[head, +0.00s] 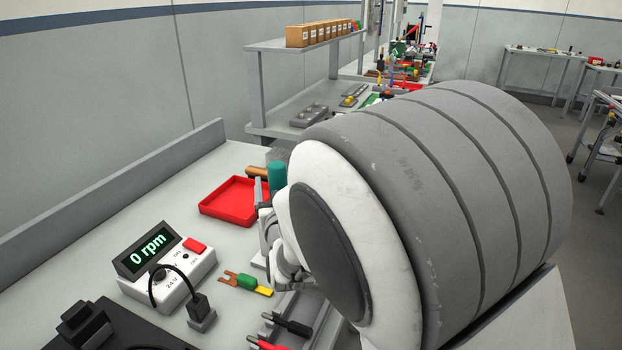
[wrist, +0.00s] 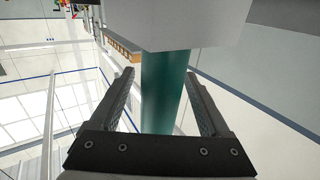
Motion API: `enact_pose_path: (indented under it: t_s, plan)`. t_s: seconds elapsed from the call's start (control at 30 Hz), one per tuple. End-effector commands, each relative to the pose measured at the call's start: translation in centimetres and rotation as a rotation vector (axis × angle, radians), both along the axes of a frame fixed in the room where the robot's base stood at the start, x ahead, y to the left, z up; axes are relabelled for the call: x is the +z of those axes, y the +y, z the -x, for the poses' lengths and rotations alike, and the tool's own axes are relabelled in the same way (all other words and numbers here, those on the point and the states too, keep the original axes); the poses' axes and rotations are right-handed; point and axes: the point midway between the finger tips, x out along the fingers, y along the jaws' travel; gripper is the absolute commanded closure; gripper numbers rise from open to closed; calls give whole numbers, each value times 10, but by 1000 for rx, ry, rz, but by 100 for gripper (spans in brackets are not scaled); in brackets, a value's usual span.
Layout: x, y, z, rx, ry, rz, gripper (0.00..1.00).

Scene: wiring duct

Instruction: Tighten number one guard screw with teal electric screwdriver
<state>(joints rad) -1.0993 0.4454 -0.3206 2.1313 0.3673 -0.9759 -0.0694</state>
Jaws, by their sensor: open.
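The teal electric screwdriver (head: 277,174) shows as a teal cylinder rising just behind my gripper (head: 264,222) in the head view. In the wrist view the teal cylinder (wrist: 163,108) stands between the two fingers of my gripper (wrist: 161,74). The fingers are apart, with a visible gap on each side of the cylinder. A pale grey block (wrist: 195,22) covers one end of it in that view. My arm hides much of the bench in the head view. I cannot make out the number one guard screw in either view.
A red tray (head: 222,208) lies on the bench left of my gripper. A box with a "0 rpm" display (head: 152,250) and a cable stands nearer. A green-and-yellow connector (head: 245,283) and black and red plugs (head: 287,323) lie close below my gripper.

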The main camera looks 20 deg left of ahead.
Motion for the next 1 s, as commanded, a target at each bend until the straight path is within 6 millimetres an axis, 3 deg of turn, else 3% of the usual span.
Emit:
enact_pose_path:
  t_s: [0.33,0.8,1.0]
  plan:
    - [0,0,2,1,0,0,20]
    - [0,0,2,1,0,0,100]
    - [1,0,2,0,-2,-1,100]
